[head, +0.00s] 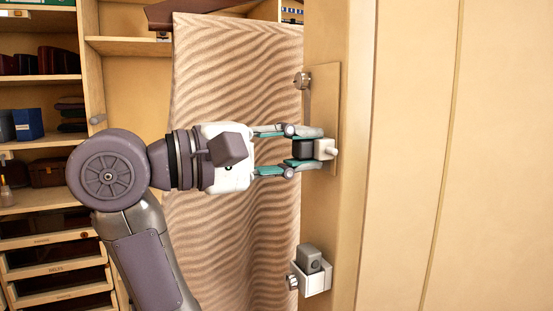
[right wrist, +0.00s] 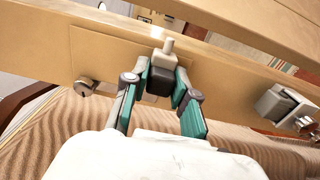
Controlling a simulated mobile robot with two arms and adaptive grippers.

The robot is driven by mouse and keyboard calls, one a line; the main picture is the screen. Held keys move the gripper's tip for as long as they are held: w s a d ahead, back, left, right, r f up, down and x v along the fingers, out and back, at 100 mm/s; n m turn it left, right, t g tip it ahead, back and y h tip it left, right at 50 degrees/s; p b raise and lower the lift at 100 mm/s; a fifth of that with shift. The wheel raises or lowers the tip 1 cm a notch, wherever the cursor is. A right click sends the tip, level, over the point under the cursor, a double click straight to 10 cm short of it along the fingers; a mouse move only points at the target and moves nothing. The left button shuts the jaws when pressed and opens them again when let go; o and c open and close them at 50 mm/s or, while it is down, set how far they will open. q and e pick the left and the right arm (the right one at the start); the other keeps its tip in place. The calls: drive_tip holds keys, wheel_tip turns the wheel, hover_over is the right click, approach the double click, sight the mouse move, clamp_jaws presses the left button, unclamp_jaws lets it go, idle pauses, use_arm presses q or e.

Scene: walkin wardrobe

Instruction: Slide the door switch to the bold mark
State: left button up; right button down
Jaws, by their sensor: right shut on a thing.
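The door switch (head: 325,149) is a light grey block with a dark pad and a small peg, on a tan plate (head: 324,95) on the wooden post. In the right wrist view the switch (right wrist: 166,60) sits between my fingertips. My right gripper (head: 303,150) reaches in from the left and is shut on the switch, one teal-padded finger on each side. In the right wrist view my right gripper (right wrist: 162,85) shows the dark pad held between the fingers. I cannot make out the bold mark in either view. My left gripper is not in view.
A grey box in a white bracket (head: 313,272) is fixed lower on the post. A wavy-patterned beige cloth (head: 235,70) hangs behind my arm. Shelves and drawers (head: 55,265) stand at left.

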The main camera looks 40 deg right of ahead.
drive_tip(key=c, duration=1.2)
unclamp_jaws()
drive_tip(key=shift+w, duration=0.15)
drive_tip(key=shift+o, duration=1.2)
drive_tip(key=shift+d, duration=0.1)
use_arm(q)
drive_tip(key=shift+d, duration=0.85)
use_arm(e)
drive_tip(key=v, duration=0.7)
drive_tip(key=shift+a, duration=0.25)
